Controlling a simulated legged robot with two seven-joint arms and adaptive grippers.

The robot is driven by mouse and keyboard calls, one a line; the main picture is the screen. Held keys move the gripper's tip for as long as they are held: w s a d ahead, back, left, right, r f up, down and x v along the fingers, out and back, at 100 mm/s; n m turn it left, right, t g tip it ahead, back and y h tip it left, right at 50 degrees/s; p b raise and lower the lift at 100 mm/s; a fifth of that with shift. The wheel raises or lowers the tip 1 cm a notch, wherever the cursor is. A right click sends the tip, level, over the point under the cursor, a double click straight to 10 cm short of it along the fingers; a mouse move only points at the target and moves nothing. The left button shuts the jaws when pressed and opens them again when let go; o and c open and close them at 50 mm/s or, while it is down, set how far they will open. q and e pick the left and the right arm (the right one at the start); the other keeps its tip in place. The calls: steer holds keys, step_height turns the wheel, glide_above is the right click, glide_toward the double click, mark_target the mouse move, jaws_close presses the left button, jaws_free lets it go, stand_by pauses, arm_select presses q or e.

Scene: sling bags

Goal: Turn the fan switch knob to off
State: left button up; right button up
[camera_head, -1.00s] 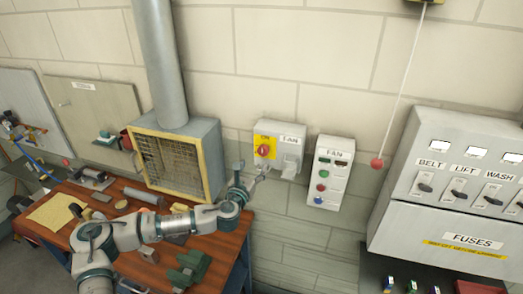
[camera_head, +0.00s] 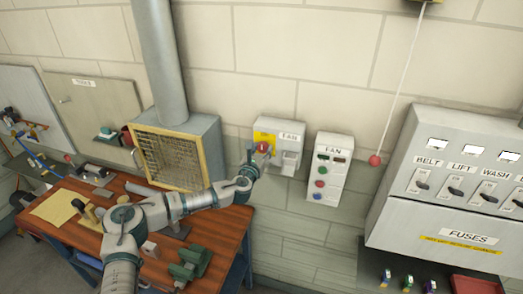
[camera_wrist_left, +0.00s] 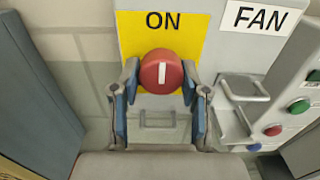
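The fan switch box (camera_head: 291,139) is on the wall, with a yellow plate and a FAN label. Its round red knob (camera_head: 264,147) also shows in the left wrist view (camera_wrist_left: 162,74), with its white mark upright, toward the word ON. My left gripper (camera_head: 260,158) is at the knob. In the left wrist view its two fingers (camera_wrist_left: 160,72) are apart, one on each side of the knob, tips close to its edges. I cannot tell whether they touch it. My right gripper is not in view.
A FAN panel with coloured buttons (camera_head: 325,170) is right of the switch box. A metal bracket (camera_wrist_left: 240,105) projects close to the right finger. A caged fan housing (camera_head: 170,160) stands left, above the wooden workbench (camera_head: 215,235). A fuse cabinet (camera_head: 440,185) is far right.

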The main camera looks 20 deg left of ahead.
arm_select(q)
steer(key=c, duration=0.4)
steer(key=shift+n, duration=0.4)
steer(key=n, duration=0.3)
steer(key=shift+n, duration=0.3)
steer(key=n, duration=0.3)
steer(key=shift+n, duration=0.3)
steer(key=n, duration=0.4)
steer(key=shift+d+r+n, duration=0.1)
steer(key=shift+n, duration=0.2)
steer(key=n, duration=0.5)
steer(key=shift+n, duration=0.3)
